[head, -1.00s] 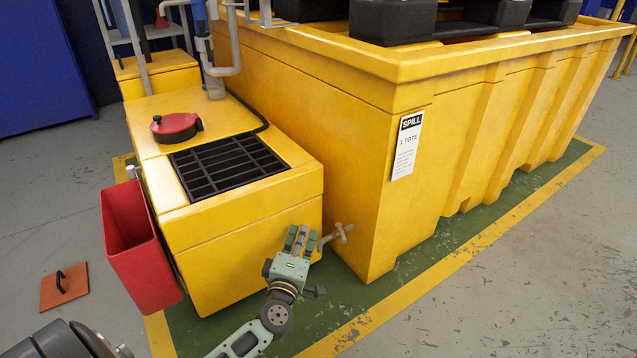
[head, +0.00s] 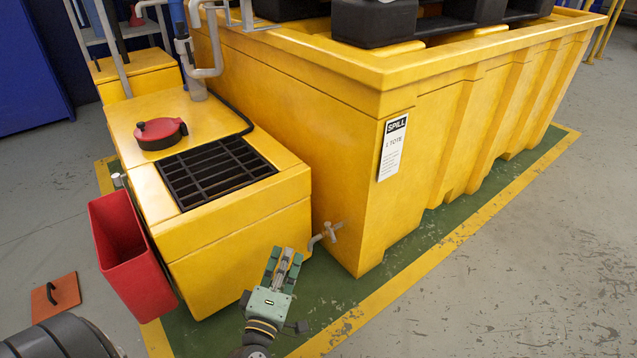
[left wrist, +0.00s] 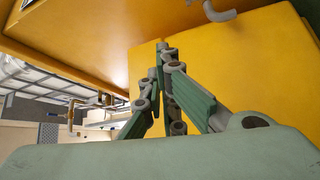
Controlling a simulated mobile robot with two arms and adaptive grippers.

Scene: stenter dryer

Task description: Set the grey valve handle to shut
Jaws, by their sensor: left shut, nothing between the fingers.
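A small grey tap with the grey valve handle (head: 329,230) sticks out of the yellow spill tote's near end, low down, left of its front corner. Its curved spout bends down on the left. The handle is too small in the head view for me to tell its exact setting. My left gripper (head: 285,252) is below and left of the tap, apart from it, shut and empty, fingers pointing up the picture. In the left wrist view its fingertips (left wrist: 165,50) come together before the yellow wall, and a curved grey piece, seemingly the spout (left wrist: 220,12), shows at the top edge. My right gripper is out of view.
A yellow box with a black grate (head: 215,172) and red cap (head: 160,132) stands left of the tote (head: 285,130). A red bin (head: 130,250) hangs on its left side. Green floor with a yellow border (head: 440,245) surrounds them; grey floor at the right is clear.

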